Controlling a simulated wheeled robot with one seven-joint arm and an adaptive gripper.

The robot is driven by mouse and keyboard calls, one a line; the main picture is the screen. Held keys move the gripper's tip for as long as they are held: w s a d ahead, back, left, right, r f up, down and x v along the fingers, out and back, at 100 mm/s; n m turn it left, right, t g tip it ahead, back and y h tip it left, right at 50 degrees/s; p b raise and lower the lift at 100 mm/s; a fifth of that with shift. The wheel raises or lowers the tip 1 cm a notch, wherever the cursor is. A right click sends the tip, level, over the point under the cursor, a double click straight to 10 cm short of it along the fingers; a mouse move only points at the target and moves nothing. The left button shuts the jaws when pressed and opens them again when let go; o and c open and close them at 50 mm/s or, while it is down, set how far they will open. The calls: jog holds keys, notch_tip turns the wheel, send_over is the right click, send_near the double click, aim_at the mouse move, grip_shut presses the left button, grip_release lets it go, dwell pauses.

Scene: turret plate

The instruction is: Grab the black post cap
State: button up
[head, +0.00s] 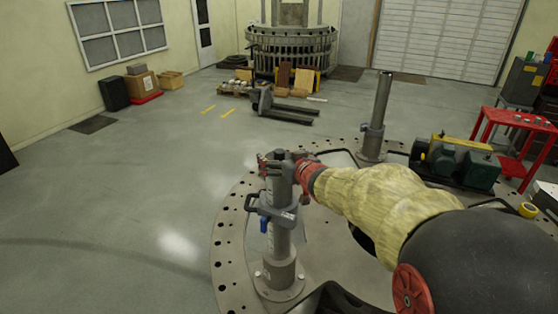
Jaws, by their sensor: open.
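The near post (280,235) stands upright on the round plate (232,225). My gripper (277,158) is open at the top of this post, its fingers reaching in from the right, close around or just above the top. The post's dark grey upper end (281,172) shows just below the fingers. My fingers partly hide it, so I cannot clearly make out the black cap or tell whether they touch it. A second post (379,110) stands farther back with a dark top end.
A clamp with a handle (270,210) sticks out from the near post below my gripper. A green motor unit (460,162) and a red cart (515,122) stand at the right. A pallet jack (285,110) is behind. The floor at left is clear.

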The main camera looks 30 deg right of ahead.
jog(key=shift+x, duration=1.05)
jog(key=shift+r, duration=0.1)
jog(key=c, duration=0.3)
jog(key=c, duration=1.1)
